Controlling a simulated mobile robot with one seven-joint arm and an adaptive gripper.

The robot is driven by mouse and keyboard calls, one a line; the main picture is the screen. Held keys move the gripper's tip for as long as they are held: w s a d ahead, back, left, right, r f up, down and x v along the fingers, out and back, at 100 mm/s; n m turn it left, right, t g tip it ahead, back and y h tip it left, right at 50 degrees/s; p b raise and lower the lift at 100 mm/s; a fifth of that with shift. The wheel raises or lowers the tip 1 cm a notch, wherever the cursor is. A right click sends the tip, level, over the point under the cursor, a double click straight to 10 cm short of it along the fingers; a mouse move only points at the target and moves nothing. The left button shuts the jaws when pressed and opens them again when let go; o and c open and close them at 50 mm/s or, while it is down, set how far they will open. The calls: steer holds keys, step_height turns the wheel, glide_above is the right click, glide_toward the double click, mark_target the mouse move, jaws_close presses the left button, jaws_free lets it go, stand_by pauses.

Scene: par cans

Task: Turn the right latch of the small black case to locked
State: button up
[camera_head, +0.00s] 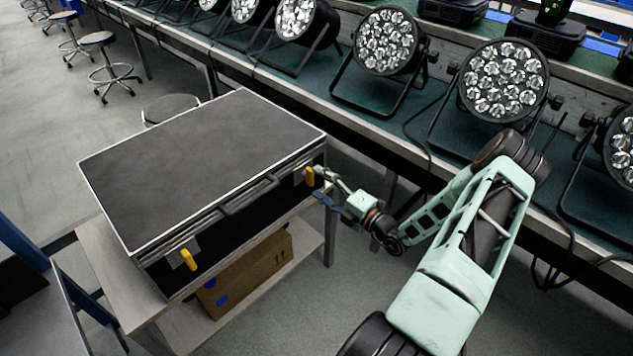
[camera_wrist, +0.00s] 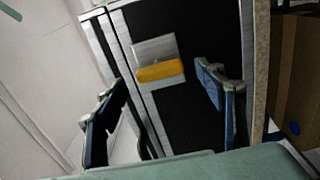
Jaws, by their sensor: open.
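The black case (camera_head: 200,165) with pale metal edges lies closed on a wooden table. Its right yellow latch (camera_head: 310,177) is on the front face near the right corner, roughly upright in the head view. The left yellow latch (camera_head: 188,260) is near the left corner. My gripper (camera_head: 318,184) is at the right latch, fingers spread. In the wrist view the yellow latch (camera_wrist: 160,71) on its metal plate shows between the open fingers of my gripper (camera_wrist: 161,78), with gaps on both sides. Nothing is held. I cannot tell how far the fingertips are from the case face.
A case handle (camera_head: 248,196) sits between the latches. A cardboard box (camera_head: 245,275) is on the shelf below. A long bench with several stage lights (camera_head: 387,41) runs behind and to the right. Several stools (camera_head: 97,39) stand at the left. Floor in front is partly clear.

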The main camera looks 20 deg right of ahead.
steer(key=v, duration=1)
steer(key=shift+s, duration=0.15)
